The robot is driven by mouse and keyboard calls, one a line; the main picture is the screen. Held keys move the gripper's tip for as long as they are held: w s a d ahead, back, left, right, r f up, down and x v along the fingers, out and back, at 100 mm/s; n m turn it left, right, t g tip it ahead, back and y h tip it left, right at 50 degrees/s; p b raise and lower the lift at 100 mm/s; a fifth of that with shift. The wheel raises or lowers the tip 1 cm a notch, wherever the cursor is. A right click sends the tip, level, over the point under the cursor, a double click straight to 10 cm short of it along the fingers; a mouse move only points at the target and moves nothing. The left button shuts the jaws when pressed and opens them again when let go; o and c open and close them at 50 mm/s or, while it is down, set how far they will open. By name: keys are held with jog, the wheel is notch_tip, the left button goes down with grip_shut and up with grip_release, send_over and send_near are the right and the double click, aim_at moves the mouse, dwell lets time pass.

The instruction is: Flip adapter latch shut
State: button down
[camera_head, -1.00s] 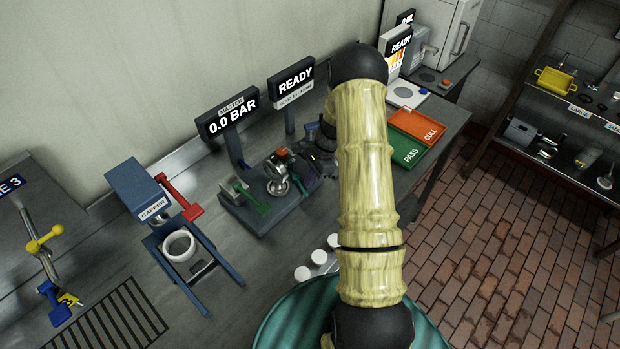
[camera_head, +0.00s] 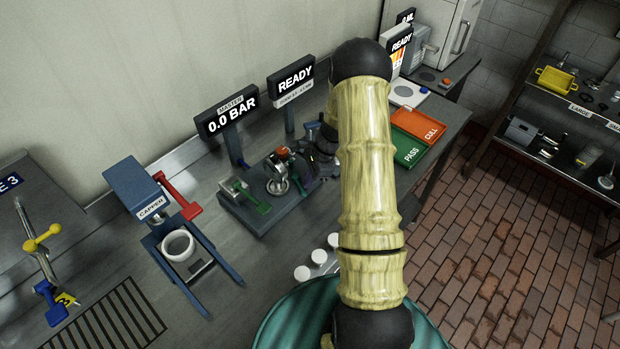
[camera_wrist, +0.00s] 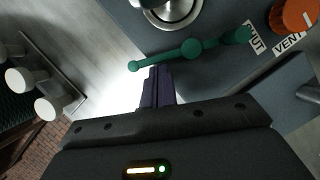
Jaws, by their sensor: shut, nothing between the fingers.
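A green lever (camera_wrist: 190,48) with rounded knobs lies across the upper middle of the wrist view. Its right end is beside a white SHUT label (camera_wrist: 255,38). I cannot tell for certain whether this lever is the adapter latch. My gripper (camera_wrist: 158,72) has its dark purple fingers together and empty. Its tips are right by the lever's left half; I cannot tell if they touch. In the head view the fixture (camera_head: 232,207) stands on the bench with green levers and an orange-red knob (camera_head: 282,152). My arm hides its right side.
A round metal fitting (camera_wrist: 168,12) and an orange knob (camera_wrist: 295,15) by a VENT label are close to the lever. White-topped cylinders (camera_wrist: 48,107) stand at left. The blue capper (camera_head: 138,187) is left of the fixture. The master display (camera_head: 228,117) reads 0.0 BAR.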

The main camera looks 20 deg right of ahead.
aim_at(292, 191)
jog(key=m, duration=0.1)
jog(key=a+m+t+b, duration=0.1)
jog(key=shift+s+a+f+m+b, duration=0.1)
jog(key=shift+s+f+m+b, duration=0.05)
jog(key=shift+s+m+b, duration=0.2)
jog(key=m+b, duration=0.1)
jog(key=a+m+t+b, duration=0.1)
jog(key=m, duration=0.1)
jog(key=a+m+h, duration=0.1)
jog(key=shift+m+b, duration=0.35)
jog(key=shift+b, duration=0.05)
jog(key=shift+w+a+m+t+h+b, duration=0.2)
jog(key=shift+a+m+t+h+b, duration=0.35)
jog(key=shift+m, duration=0.65)
jog(key=shift+w+a, duration=0.3)
jog(key=shift+a, duration=0.2)
